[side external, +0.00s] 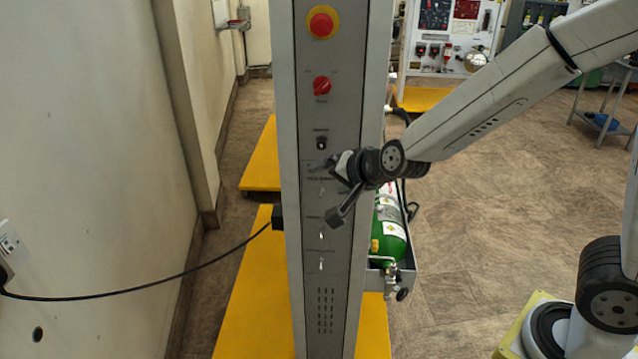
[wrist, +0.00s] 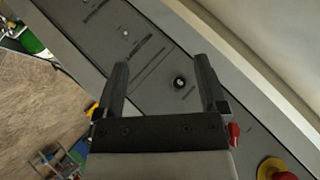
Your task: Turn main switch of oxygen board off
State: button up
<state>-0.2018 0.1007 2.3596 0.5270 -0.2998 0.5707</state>
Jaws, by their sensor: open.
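The oxygen board (side external: 306,225) is a tall grey panel in the middle of the side view. Its face carries a red rotary switch (side external: 322,86) below a red mushroom button on yellow. A small black knob (side external: 321,143) sits under the switch. The labels are too small to read, so I cannot tell which control is marked as main. My gripper (side external: 327,194) is open and empty in front of the lower panel, below the black knob. In the wrist view, the black knob (wrist: 180,82) shows between the fingers, nearer the right one. The red switch (wrist: 234,133) is partly hidden by my gripper.
The mushroom button (side external: 321,22) tops the panel; small toggles (side external: 321,236) sit low on it. A black cable (side external: 150,296) runs from the left wall to the board. Open floor lies right.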

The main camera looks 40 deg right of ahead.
jog(key=w+a+r+m+t+h, duration=0.1)
jog(key=w+r+m+t+h, duration=0.35)
jog(key=r+m, duration=0.35)
jog(key=m+g+h, duration=0.3)
jog(key=m+h, duration=0.6)
jog(key=m, duration=0.8)
send_near(323, 90)
jog(key=d, duration=0.1)
jog(key=shift+w+t+y, duration=0.25)
jog(key=shift+x, duration=3.95)
grip_shut()
